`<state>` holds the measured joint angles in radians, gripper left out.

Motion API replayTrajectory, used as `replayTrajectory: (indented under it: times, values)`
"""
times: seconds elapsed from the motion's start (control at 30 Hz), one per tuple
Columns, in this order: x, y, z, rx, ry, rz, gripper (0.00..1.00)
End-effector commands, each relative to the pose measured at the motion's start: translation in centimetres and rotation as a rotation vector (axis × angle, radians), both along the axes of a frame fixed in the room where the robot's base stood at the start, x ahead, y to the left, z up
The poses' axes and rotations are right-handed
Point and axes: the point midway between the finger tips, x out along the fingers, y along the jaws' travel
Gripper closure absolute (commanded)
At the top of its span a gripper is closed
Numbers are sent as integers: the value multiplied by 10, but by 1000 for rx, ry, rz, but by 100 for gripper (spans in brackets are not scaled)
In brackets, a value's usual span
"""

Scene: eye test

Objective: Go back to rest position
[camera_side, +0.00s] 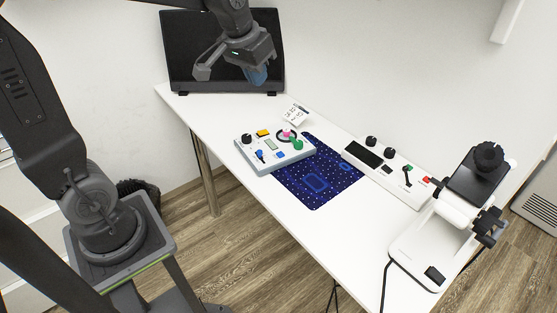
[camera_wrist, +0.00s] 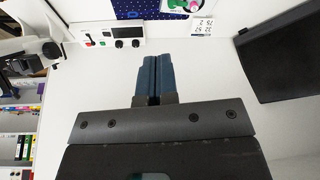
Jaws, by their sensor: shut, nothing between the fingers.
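My gripper (camera_side: 257,76) is raised above the far end of the white table, in front of the dark monitor in the side view. In the wrist view its two blue fingers (camera_wrist: 152,76) lie side by side, shut with nothing between them. It touches nothing on the table that I can see.
The white table (camera_side: 318,242) bears a grey control box (camera_side: 262,163) with coloured knobs, a dark blue patterned mat (camera_side: 333,190), a long white panel (camera_side: 400,178) and a microscope-like device (camera_side: 425,240) at the right. A black monitor (camera_side: 185,50) stands behind my gripper. A small printed card (camera_side: 296,114) lies near the box.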

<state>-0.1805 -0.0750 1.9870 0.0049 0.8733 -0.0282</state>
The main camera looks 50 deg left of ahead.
Motion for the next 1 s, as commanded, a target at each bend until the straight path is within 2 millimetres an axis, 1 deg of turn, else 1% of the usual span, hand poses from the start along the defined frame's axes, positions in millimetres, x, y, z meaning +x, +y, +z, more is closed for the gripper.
replayTrajectory:
  times: [0.03, 0.13, 0.2, 0.3, 0.4, 0.5, 0.6, 1.0]
  values:
    - [-22, -13, 8, 4, -22, -27, 100]
    - [-63, -32, 15, 9, -52, -73, 100]
    - [-90, -43, 14, 13, -70, -104, 100]
    - [-124, -55, 10, 15, -97, -144, 100]
    - [-150, -63, 3, 18, -116, -175, 100]
    - [-166, -67, -3, 18, -129, -195, 100]
    - [-173, -69, -6, 19, -134, -204, 100]
    - [-174, -69, -7, 19, -134, -206, 100]
